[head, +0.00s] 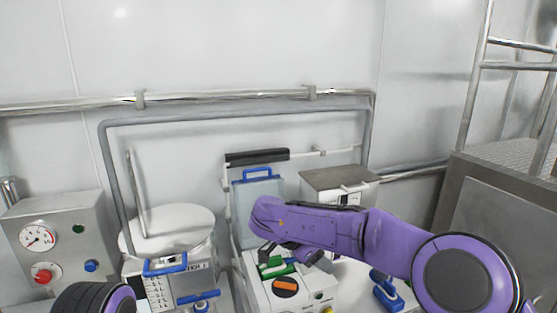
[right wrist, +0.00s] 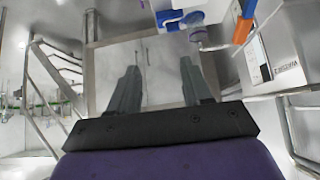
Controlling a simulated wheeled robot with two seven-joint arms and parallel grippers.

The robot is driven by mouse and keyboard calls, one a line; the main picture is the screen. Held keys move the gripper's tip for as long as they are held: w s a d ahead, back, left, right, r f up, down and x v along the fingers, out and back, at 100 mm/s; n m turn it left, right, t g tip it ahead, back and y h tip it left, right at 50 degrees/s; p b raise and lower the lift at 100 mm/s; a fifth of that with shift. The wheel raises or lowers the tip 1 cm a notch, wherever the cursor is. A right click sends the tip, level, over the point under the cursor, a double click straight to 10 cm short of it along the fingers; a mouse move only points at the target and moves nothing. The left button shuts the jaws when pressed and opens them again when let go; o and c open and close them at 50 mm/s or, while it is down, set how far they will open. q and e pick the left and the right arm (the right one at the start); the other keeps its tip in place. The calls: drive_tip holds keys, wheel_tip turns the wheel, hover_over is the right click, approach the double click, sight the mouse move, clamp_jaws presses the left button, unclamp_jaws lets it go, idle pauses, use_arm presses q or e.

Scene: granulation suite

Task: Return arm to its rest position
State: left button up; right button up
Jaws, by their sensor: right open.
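My right arm (head: 390,240), purple, reaches in from the lower right over the bench equipment. Its gripper (head: 300,254) hangs low at the middle, partly hidden by the wrist, just above or beside a white device (head: 258,292) with a green part (head: 275,268) on top. I cannot tell whether they touch. In the right wrist view the two fingers of this gripper (right wrist: 160,92) stand apart with nothing between them. Only a black and purple piece of my left arm (head: 95,299) shows at the bottom left; its gripper is out of view.
A grey gauge box (head: 62,237) and a round-lidded white machine (head: 168,232) stand at left. A steel-topped box (head: 340,182) is behind my right arm. A blue item (head: 386,292) lies under the arm. Steel railings (head: 478,70) rise at right. The upper wall area is clear.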

drive_tip(key=s+d+f+n+t+h+b, duration=0.15)
drive_tip(key=d+f, duration=0.25)
drive_tip(key=f, duration=0.4)
drive_tip(key=d+f+n+t+h+b, duration=0.15)
drive_tip(key=d+f, duration=0.25)
drive_tip(key=f, duration=0.5)
drive_tip(key=s+d+f+n+t+y+b, duration=0.1)
drive_tip(key=s+d+f+n+t+b, duration=0.2)
drive_tip(key=f, duration=0.5)
drive_tip(key=s+d+f+y+b, duration=0.1)
drive_tip(key=s+d+f+y, duration=0.1)
drive_tip(key=s+d+f, duration=0.35)
drive_tip(key=s+d+f+g+y+b, duration=0.1)
drive_tip(key=s+f, duration=0.3)
drive_tip(key=s, duration=0.5)
drive_tip(key=s+d+f+n+g+y, duration=0.1)
drive_tip(key=s+f, duration=0.4)
drive_tip(key=s, duration=0.5)
drive_tip(key=s+d+f+g+y+b, duration=0.1)
drive_tip(key=s+f+g+y, duration=0.1)
drive_tip(key=s, duration=0.7)
wheel_tip(320, 180, down, 3)
drive_tip(key=shift+s+d+r+g+b, duration=0.2)
drive_tip(key=shift+d+g+b, duration=0.1)
drive_tip(key=shift+g, duration=0.4)
